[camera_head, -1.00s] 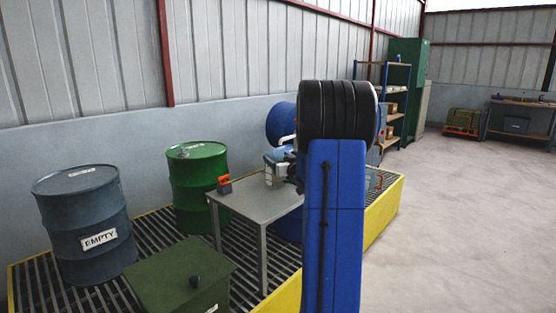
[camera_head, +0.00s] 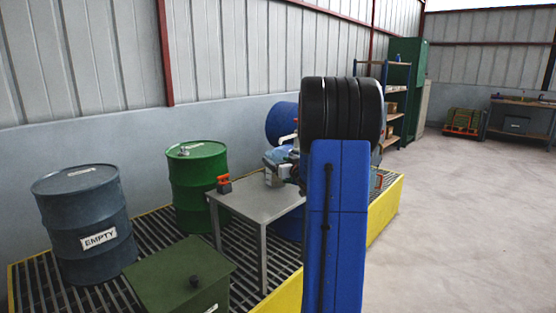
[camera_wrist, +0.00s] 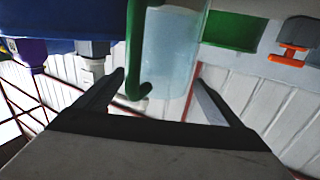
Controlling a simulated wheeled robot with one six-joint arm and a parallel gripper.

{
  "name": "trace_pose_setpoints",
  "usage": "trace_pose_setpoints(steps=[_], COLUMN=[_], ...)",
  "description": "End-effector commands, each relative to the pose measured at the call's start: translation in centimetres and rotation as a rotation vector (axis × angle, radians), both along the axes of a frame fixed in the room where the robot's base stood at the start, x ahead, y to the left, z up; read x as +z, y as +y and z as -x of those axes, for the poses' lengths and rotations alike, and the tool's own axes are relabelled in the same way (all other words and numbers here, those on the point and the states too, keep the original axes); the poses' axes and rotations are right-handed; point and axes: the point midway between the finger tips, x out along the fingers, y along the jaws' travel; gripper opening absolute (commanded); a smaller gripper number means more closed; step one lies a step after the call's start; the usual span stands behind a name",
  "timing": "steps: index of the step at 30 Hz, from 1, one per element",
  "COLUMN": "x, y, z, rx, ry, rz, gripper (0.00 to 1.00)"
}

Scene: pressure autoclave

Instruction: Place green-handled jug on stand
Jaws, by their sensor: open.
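The green-handled jug (camera_wrist: 172,50) is a pale, translucent cylinder in the upper middle of the wrist view. Its green handle (camera_wrist: 134,50) is on the left side. My gripper (camera_wrist: 158,80) is open, with one finger on each side of the jug in the picture. I cannot tell whether either finger touches it. In the head view the jug (camera_head: 271,179) is a small pale shape at the far right end of the grey table (camera_head: 250,201), partly hidden by my gripper (camera_head: 277,158). I cannot make out which thing is the stand.
An orange-and-dark object (camera_head: 224,184) is on the table's left corner. A green drum (camera_head: 197,180), a grey drum marked EMPTY (camera_head: 86,210) and a dark green box (camera_head: 180,275) stand on the yellow-edged grating. A blue drum (camera_head: 282,122) is behind my arm. Open floor lies right.

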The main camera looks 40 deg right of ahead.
Motion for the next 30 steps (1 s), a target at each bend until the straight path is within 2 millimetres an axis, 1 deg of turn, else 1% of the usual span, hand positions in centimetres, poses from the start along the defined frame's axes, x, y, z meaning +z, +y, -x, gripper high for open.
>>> trace_pose_setpoints(steps=[1, 9, 15, 21, 26, 28, 30], x=[0.1, 0.1, 0.0, 0.0, 0.1, 0.3, 0.7], y=[0.3, 1.9, 2.7, 3.1, 3.4, 4.2, 5.5], z=[1.0, 6.0, 8.4, 9.3, 9.2, 9.0, 8.7], rx=[-0.002, -0.002, -0.001, 0.000, -0.003, -0.012, -0.027], ry=[0.000, 0.000, 0.000, 0.000, 0.006, 0.023, 0.049], rz=[0.000, 0.001, 0.000, 0.000, 0.001, 0.005, 0.009], gripper=[0.89, 0.89, 0.89, 0.89, 0.89, 0.89, 0.89])
